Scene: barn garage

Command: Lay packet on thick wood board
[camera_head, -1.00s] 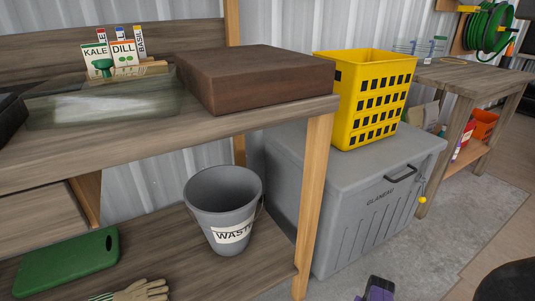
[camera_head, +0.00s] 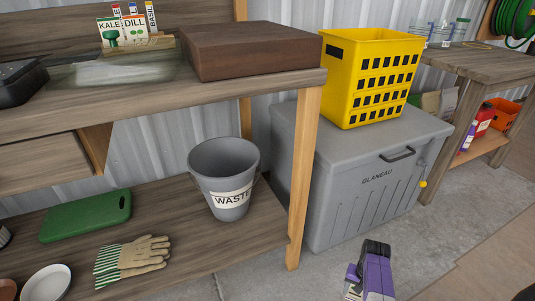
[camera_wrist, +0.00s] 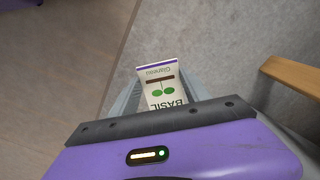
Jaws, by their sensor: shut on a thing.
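The thick wood board (camera_head: 252,62) is a dark brown block lying flat on the workbench top in the head view. My gripper (camera_head: 372,276) is purple and black, low at the bottom of the head view, right of the bench and in front of the grey chest, well away from the board. In the wrist view, my gripper (camera_wrist: 160,108) is shut on a white packet (camera_wrist: 162,82) printed BASIL, with a purple band and green dots. The packet's near end is hidden by the gripper body.
A yellow crate (camera_head: 370,80) stands on the grey chest (camera_head: 365,170). A waste bucket (camera_head: 222,170), gloves (camera_head: 135,258) and a green board (camera_head: 87,216) occupy the lower shelf.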

